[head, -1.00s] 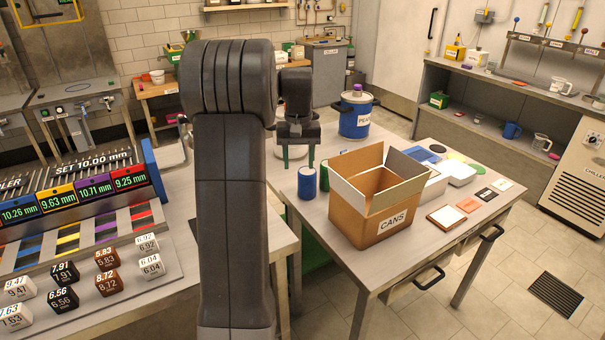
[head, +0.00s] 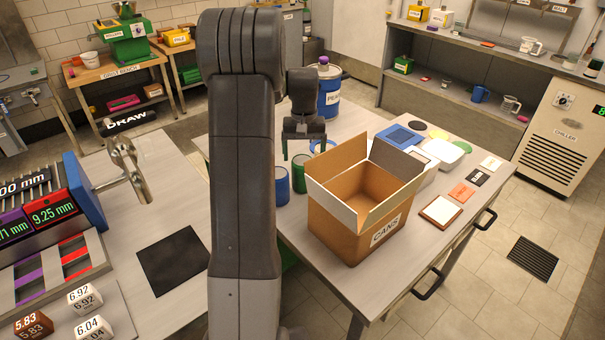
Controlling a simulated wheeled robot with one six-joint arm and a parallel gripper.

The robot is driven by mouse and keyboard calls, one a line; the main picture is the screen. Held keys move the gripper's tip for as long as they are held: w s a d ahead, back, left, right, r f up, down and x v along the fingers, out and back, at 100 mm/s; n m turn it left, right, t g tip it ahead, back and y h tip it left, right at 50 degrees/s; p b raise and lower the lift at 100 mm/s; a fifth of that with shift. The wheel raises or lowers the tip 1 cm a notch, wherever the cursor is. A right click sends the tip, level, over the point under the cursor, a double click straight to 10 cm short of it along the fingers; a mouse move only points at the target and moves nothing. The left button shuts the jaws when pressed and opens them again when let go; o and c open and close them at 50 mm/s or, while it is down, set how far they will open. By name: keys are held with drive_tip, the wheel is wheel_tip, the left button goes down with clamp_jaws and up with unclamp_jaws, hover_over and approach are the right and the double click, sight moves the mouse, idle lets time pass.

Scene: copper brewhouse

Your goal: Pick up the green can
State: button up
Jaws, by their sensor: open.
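The green can (head: 300,178) stands upright on the right table, between a blue can (head: 282,186) and the CANS box. The blue can stands close on its left and is partly hidden by my arm. My gripper (head: 304,152) hangs pointing down, open and empty, just above and behind the green can in the picture. Its fingers are apart, and I see no contact with the can.
The open cardboard CANS box (head: 375,233) stands close right of the green can, its flaps raised. A blue drum (head: 329,103) stands behind. Flat tiles and trays (head: 440,210) lie right of the box. A left table (head: 180,200) carries a dark mat (head: 173,262).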

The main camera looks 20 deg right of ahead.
sight(302, 160)
drive_tip(key=f, duration=0.4)
drive_tip(key=shift+a+f, duration=0.25)
drive_tip(key=c, duration=1.2)
